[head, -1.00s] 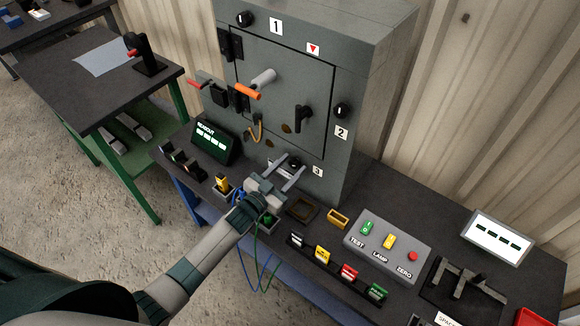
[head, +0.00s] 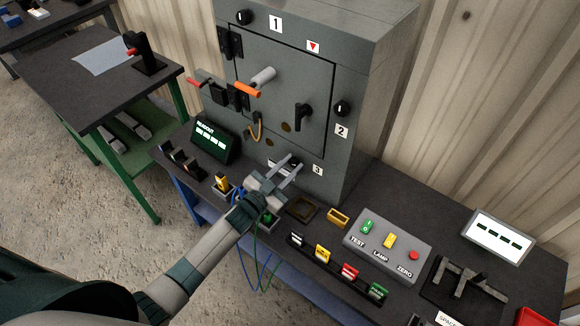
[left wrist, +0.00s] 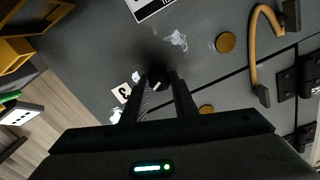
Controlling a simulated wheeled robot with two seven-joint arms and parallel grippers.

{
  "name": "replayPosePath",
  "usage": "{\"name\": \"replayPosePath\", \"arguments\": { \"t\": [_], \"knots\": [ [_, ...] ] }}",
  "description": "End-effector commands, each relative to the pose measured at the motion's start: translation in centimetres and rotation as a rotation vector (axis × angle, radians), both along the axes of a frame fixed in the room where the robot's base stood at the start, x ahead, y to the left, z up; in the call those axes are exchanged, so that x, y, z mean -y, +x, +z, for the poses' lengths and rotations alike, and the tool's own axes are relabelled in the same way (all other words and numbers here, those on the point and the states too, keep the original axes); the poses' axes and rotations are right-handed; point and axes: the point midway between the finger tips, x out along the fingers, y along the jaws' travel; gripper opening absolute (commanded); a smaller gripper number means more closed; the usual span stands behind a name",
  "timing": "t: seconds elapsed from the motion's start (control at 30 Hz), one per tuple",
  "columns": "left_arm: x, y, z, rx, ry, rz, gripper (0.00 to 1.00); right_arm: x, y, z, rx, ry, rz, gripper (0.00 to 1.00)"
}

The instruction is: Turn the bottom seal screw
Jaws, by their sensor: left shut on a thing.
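The grey enclosure (head: 285,85) stands at the back of the bench with its door closed. The bottom seal screw, a dark round head (left wrist: 158,78), is low on its front, beside the label 3 (left wrist: 122,93). My left gripper (head: 294,161) reaches the enclosure's lower front. In the left wrist view its two fingers (left wrist: 160,83) are shut on the screw. The other two black screws are by label 1 (head: 243,18) and label 2 (head: 341,108).
An orange-tipped handle (head: 250,89) and a tan cable loop (head: 255,128) stick out above my left gripper. A readout box (head: 212,141) stands left. A button panel (head: 388,243) and coloured tags lie right. A small tray (head: 302,208) sits in front.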

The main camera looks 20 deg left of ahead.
Motion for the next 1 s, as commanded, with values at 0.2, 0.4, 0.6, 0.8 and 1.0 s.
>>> {"name": "replayPosePath", "arguments": {
  "t": [0.2,0.4,0.6,0.8,1.0],
  "knots": [
    [0.1,0.0,-0.2,0.061,0.166,0.0,0.03,0.0,0.0,-0.8,-0.001,0.0,0.0,0.0],
    [0.1,0.0,-0.2,0.127,0.343,-0.001,0.03,-0.3,0.0,-1.5,-0.001,0.003,-0.001,0.0],
    [0.1,-0.1,-0.3,0.186,0.513,0.0,0.03,-0.8,0.5,-2.0,0.018,0.011,-0.001,0.0],
    [0.1,-0.1,-0.2,0.234,0.641,0.0,0.03,-2.0,3.9,-1.8,0.087,0.031,0.005,0.0],
    [0.1,-0.1,-0.2,0.26,0.715,0.0,0.03,-2.6,5.5,-1.6,0.123,0.041,0.007,0.0]
  ]
}}
